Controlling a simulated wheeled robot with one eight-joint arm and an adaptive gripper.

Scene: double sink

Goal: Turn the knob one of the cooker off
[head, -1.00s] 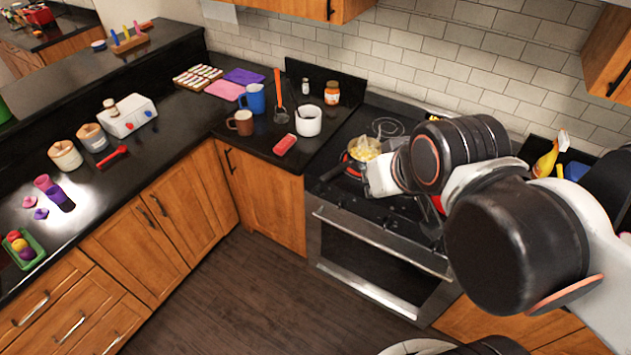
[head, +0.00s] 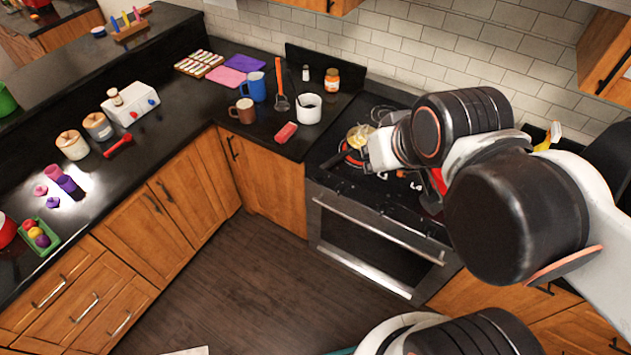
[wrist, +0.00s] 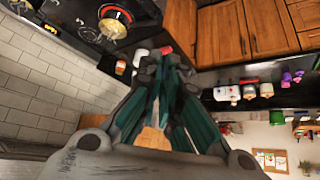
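The cooker (head: 375,240) stands against the tiled wall in the head view, with a black cooktop and a steel oven door with a bar handle. A pan with yellow food (head: 358,136) sits on a burner, and the pan also shows at the top of the wrist view (wrist: 114,22). My arm covers the right part of the cooktop, and I cannot make out knob one. My gripper (wrist: 165,62) shows in the wrist view, dark with teal inner faces, its fingertips close together; whether they touch is unclear. In the head view my arm hides the fingers.
Left of the cooker, the counter holds a white mug (head: 308,109), a red block (head: 286,132), a brown mug (head: 242,110) and a blue jug (head: 256,87). Wooden cabinets (head: 265,185) run below. The dark floor (head: 240,280) before the cooker is clear.

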